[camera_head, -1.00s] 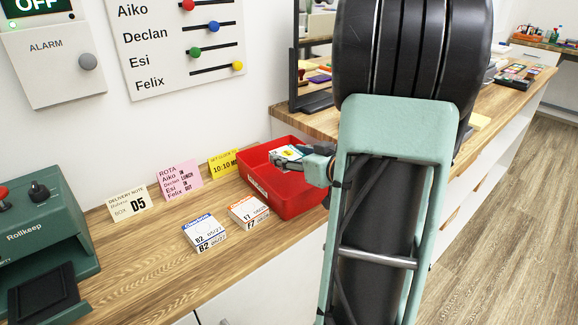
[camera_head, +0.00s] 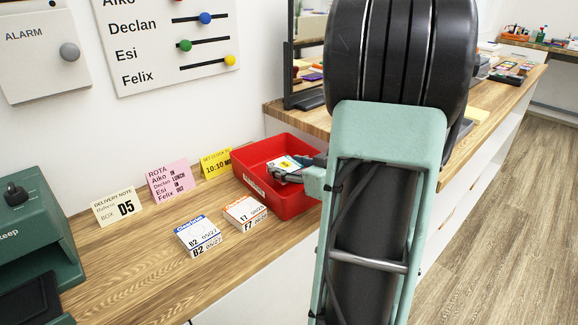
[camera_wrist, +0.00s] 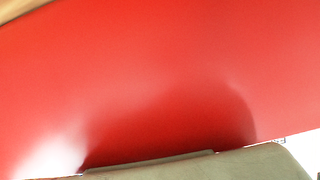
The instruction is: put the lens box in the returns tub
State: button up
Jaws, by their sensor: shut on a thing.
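The red tub (camera_head: 292,200) stands on the wooden counter near its front edge. My gripper (camera_head: 289,174) reaches into the tub from the right and is shut on a small white lens box (camera_head: 283,163) with a yellow patch on its face. The box is within the tub's opening, below the rim; I cannot tell whether it touches the floor. Its print is too small to read. In the wrist view the red tub (camera_wrist: 130,80) fills most of the picture, with a grey-green part of my gripper along the bottom edge. A printed white sliver shows at lower right.
A blue-striped box B2 (camera_head: 199,237) and an orange-striped box F7 (camera_head: 245,213) lie left of the tub. Behind stand a delivery note reading D5 (camera_head: 118,207), a pink rota card (camera_head: 170,182) and a yellow card (camera_head: 216,163). A green machine (camera_head: 30,240) is at far left.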

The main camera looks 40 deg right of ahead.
jog(key=shift+f, duration=0.1)
jog(key=o, duration=1.2)
jog(key=shift+o, duration=0.2)
jog(key=shift+r+p, duration=0.3)
jog(key=shift+r, duration=0.05)
jog(key=p+v, duration=0.1)
jog(key=v, duration=0.2)
jog(key=p+v, duration=0.1)
jog(key=v, duration=0.3)
jog(key=p+v, duration=0.1)
jog(key=v, duration=0.3)
jog(key=shift+w+r, duration=0.15)
jog(key=shift+r, duration=0.15)
jog(key=shift+s+r, duration=0.1)
jog(key=shift+s, duration=0.55)
